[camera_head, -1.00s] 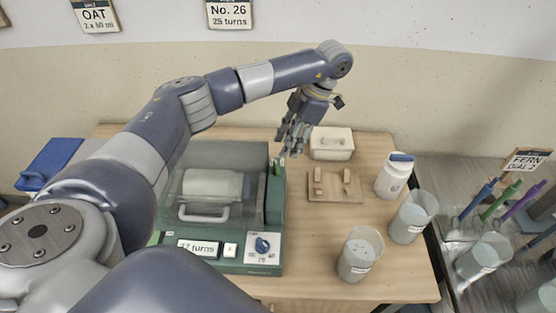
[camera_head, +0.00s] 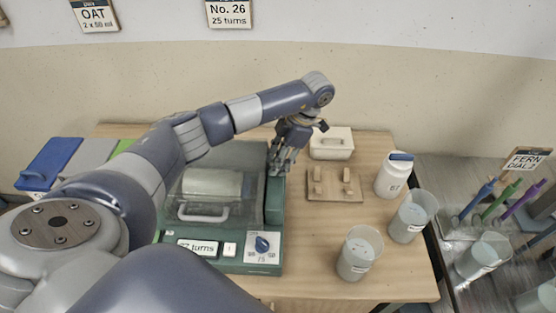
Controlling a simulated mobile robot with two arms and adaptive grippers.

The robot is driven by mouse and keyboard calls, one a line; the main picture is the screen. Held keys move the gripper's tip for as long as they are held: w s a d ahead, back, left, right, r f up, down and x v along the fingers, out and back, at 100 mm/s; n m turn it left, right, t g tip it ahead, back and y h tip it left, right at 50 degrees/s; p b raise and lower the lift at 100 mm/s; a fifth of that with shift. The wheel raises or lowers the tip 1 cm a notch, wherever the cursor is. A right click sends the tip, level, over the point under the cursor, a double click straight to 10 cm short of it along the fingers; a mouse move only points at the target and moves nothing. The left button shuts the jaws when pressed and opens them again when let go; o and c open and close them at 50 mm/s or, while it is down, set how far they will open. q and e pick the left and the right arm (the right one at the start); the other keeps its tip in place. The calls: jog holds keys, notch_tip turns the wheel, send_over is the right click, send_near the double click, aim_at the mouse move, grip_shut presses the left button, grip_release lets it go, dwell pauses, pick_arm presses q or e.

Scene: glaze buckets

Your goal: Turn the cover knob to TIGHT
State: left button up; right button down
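The cover knob may be the blue dial (camera_head: 262,244) on a white plate at the front right of the green machine (camera_head: 232,262); its small lettering is too small to read. The machine has a clear cover with a handle (camera_head: 203,216) over a pale drum (camera_head: 212,183). A display reading "27 turns" (camera_head: 197,246) sits left of the dial. My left gripper (camera_head: 277,170) points down at the machine's right rear side, behind and above the dial. Its fingers overlap the green housing, and I cannot tell whether they touch it or how far they are apart. My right gripper is not in view.
A lidded white box (camera_head: 331,144) and a wooden board with pegs (camera_head: 334,185) stand right of the machine. A white jar (camera_head: 393,176) and clear buckets (camera_head: 358,255) (camera_head: 411,218) stand farther right. A blue lidded box (camera_head: 49,165) is at left.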

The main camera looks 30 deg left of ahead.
pick_arm(q)
jog(key=c, duration=0.5)
jog(key=shift+o, duration=0.2)
jog(key=m+b, duration=0.1)
jog(key=m, duration=0.1)
jog(key=m+t+y+b, duration=0.1)
jog(key=m+b, duration=0.1)
jog(key=m, duration=0.1)
jog(key=shift+f+t, duration=0.1)
jog(key=shift+t, duration=0.2)
jog(key=shift+s+d+m+t+y+b, duration=0.15)
jog(key=shift+m+t+b, duration=0.25)
jog(key=shift+m+b, duration=0.5)
jog(key=shift+a+m+t+y+b, duration=0.15)
jog(key=shift+m+t+b, duration=0.35)
jog(key=shift+m, duration=0.7)
jog(key=shift+d, duration=0.1)
jog(key=o, duration=0.8)
